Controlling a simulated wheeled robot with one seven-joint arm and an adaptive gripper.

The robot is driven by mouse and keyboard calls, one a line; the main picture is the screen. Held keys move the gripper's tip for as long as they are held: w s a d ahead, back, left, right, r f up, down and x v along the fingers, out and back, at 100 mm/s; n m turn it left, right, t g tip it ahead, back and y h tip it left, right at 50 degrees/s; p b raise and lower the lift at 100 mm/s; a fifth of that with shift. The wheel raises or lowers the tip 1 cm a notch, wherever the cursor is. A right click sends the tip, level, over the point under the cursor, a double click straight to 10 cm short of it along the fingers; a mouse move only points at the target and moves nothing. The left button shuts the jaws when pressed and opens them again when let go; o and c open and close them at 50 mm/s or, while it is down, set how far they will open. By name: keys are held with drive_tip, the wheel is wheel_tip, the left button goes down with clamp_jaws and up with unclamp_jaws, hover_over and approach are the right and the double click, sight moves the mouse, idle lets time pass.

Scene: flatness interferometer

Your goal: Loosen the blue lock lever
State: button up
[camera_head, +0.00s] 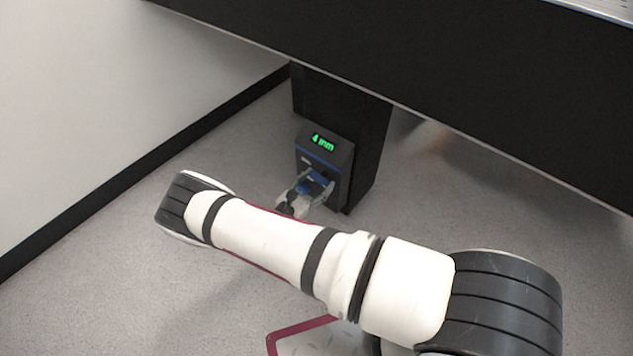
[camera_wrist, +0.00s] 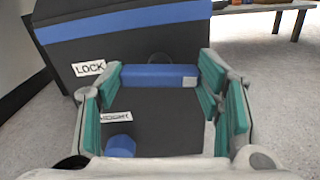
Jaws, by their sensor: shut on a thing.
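The blue lock lever (camera_wrist: 158,76) lies level across the dark front of a control box in the wrist view, with a pale tip at its right end. It spans the space between the teal pads of my gripper (camera_wrist: 160,88), which is shut on it end to end. A white LOCK label (camera_wrist: 89,68) is to its left. In the head view my gripper (camera_head: 307,192) is at the front of the box, and a small part of the blue lever (camera_head: 316,182) shows between the fingers.
The control box (camera_head: 340,157) has a green display (camera_head: 323,143) reading "4 mm" and stands against a black leg (camera_head: 372,150) under a dark overhanging top (camera_head: 400,45). A blue knob (camera_wrist: 121,146) sits below a HEIGHT label (camera_wrist: 115,117). A wall is at the left; grey floor is open around.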

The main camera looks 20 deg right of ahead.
drive_tip(key=m, duration=0.4)
drive_tip(key=shift+p, duration=0.3)
drive_tip(key=m, duration=0.4)
drive_tip(key=shift+p, duration=0.3)
drive_tip(key=m, duration=0.3)
drive_tip(key=shift+m+p, duration=0.3)
drive_tip(key=shift+p, duration=0.1)
drive_tip(key=shift+f+m+p, duration=0.1)
drive_tip(key=shift+m+p, duration=0.3)
drive_tip(key=shift+m, duration=1.6)
drive_tip(key=o, duration=1.2)
drive_tip(key=shift+c, duration=0.2)
drive_tip(key=shift+m, duration=0.3)
